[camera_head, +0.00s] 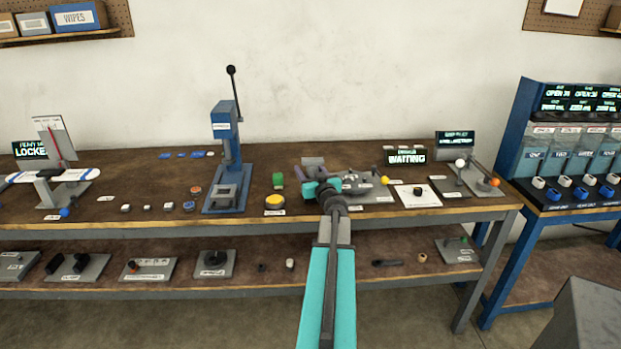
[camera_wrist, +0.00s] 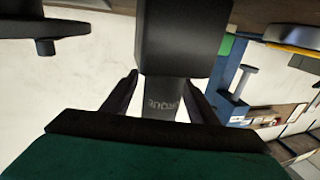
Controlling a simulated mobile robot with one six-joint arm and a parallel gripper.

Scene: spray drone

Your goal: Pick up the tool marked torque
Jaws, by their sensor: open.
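The tool marked torque (camera_wrist: 163,98) shows in the wrist view as a dark grey handle with a wider dark block (camera_wrist: 182,38) at its upper end in the picture. The lettering on it is faint and turned, and reads like "torque". My gripper (camera_wrist: 158,78) is open, with one dark finger on each side of the narrow part. I cannot tell whether either finger touches it. In the head view my gripper (camera_head: 322,188) is over the workbench, right of the yellow button, and my arm hides the tool there.
A lower shelf (camera_head: 330,270) carries several parts. A blue dispenser rack (camera_head: 525,120) stands at right. A dark part (camera_wrist: 45,28) is close in the wrist view.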

